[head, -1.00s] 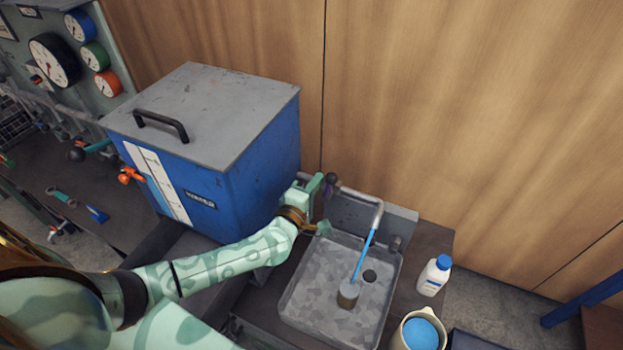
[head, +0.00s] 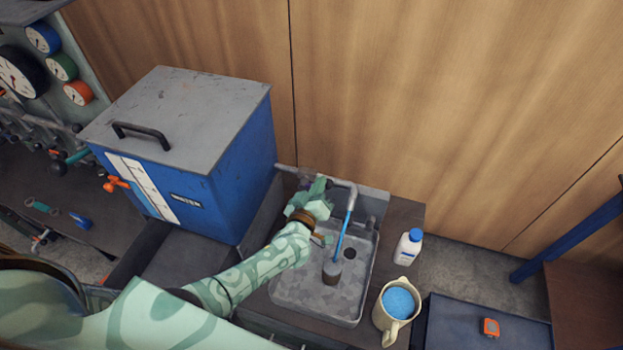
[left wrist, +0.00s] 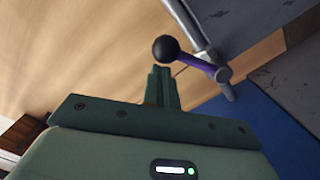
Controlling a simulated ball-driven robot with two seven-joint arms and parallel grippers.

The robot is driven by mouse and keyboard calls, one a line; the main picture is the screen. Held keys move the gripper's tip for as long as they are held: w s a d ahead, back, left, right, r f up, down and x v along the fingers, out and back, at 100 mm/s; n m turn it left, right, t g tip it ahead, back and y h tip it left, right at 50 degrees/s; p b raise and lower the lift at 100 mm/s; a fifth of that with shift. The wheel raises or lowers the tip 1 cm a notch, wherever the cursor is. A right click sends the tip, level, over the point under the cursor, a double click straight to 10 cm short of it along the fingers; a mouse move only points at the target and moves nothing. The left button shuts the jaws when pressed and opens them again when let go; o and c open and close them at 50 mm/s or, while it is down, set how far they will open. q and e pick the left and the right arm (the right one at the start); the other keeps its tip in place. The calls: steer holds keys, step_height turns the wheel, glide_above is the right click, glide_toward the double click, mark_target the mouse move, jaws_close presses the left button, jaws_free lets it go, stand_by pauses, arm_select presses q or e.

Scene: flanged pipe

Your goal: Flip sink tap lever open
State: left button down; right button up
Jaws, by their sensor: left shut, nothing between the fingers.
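The sink tap is a grey pipe (head: 343,184) with a bent spout over the grey sink (head: 287,294). Its purple lever (left wrist: 197,62) with a black ball end (left wrist: 166,49) shows clearly in the left wrist view, joined to a round hub on the pipe. My left gripper (head: 321,184) is at the tap, left of the spout, and covers much of the lever in the head view. Its shut, empty fingers (left wrist: 161,75) are just below the ball in the wrist picture; I cannot tell whether they touch. My right gripper is not in view.
A thin blue stick (head: 343,235) leans in the sink with a brownish end (head: 332,271). A blue tank (head: 240,150) stands left of the sink. A white bottle (head: 408,250) and a jug (head: 390,322) of blue contents stand right. A wooden wall (head: 450,110) is behind.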

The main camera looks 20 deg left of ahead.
arm_select(q)
steer(key=shift+d+f+m+y+b, duration=0.1)
steer(key=shift+d+f+m+b, duration=0.2)
steer(key=shift+f+m, duration=0.4)
steer(key=shift+d+f+m+y+b, duration=0.15)
steer(key=shift+d+f+m, duration=0.3)
steer(key=shift+m, duration=0.6)
steer(key=shift+d+f+m+y+b, duration=0.1)
steer(key=shift+d+f+m+b, duration=0.1)
steer(key=shift+d+f+m, duration=0.45)
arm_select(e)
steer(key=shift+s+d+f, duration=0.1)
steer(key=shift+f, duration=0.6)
arm_select(q)
steer(key=shift+a+r+m, duration=0.1)
steer(key=shift+a+m, duration=0.2)
